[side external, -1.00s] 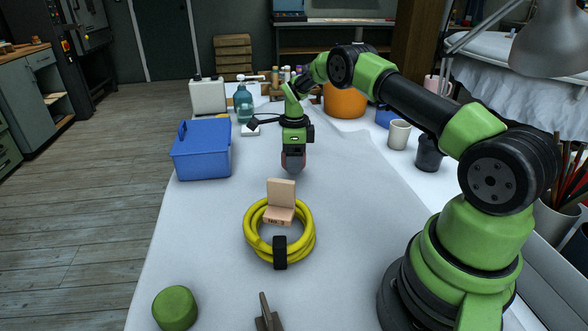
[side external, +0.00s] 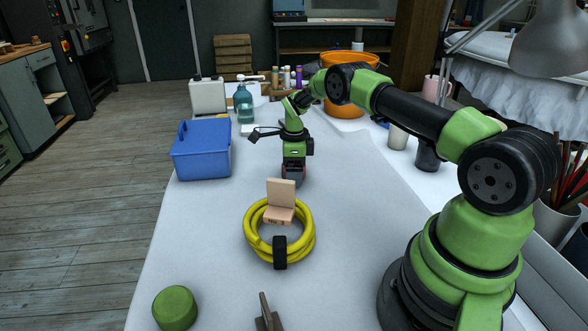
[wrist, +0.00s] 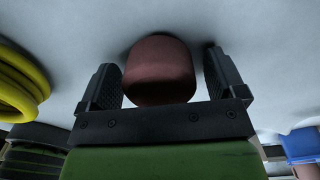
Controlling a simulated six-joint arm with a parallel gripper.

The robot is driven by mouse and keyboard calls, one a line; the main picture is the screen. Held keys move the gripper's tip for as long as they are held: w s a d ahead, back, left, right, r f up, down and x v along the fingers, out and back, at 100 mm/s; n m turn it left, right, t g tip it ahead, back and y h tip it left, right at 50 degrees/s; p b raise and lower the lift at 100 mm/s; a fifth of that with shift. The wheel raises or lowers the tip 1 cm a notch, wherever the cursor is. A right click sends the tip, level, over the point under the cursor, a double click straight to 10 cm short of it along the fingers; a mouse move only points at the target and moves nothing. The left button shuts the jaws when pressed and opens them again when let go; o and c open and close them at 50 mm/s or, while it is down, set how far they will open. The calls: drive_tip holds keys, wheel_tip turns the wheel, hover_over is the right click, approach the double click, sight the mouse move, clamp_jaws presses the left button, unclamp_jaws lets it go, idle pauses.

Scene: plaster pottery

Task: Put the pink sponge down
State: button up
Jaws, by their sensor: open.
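The pink sponge (wrist: 160,75) appears as a dull reddish rounded block in the wrist view, on the pale table surface between my two fingers. My gripper (wrist: 158,62) is open around it, with a gap showing on each side. In the side view my gripper (side external: 293,172) points straight down, low over the white table, behind the yellow hose. There the sponge is mostly hidden by the fingers and the small wooden piece in front.
A coiled yellow hose (side external: 250,238) with a wooden piece (side external: 281,192) on it lies just in front. A blue box (side external: 202,150) stands to the left. A green lump (side external: 175,308) is at the front left. The table right of the hose is clear.

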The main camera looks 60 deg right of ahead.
wheel_tip(320, 180, up, 12)
drive_tip(key=s+a+r+n+t, duration=0.2)
drive_tip(key=s+a+r+n, duration=0.3)
drive_tip(key=r, duration=0.4)
drive_tip(key=s+a+r+n+t, duration=0.1)
drive_tip(key=s+a+r+n, duration=0.1)
drive_tip(key=a+r+n, duration=0.6)
drive_tip(key=s+a+n+t, duration=0.1)
drive_tip(key=s+a+n, duration=0.1)
drive_tip(key=s+n, duration=0.2)
drive_tip(key=s+a+r+n+t+y, duration=0.1)
drive_tip(key=s+a+n, duration=0.2)
drive_tip(key=s, duration=0.5)
drive_tip(key=s+a+r+n+t, duration=0.1)
drive_tip(key=s+a+n+t, duration=0.1)
drive_tip(key=s+n, duration=0.2)
drive_tip(key=shift+s+a+n+y, duration=0.25)
drive_tip(key=shift+s+n+y, duration=0.15)
drive_tip(key=shift+s, duration=0.7)
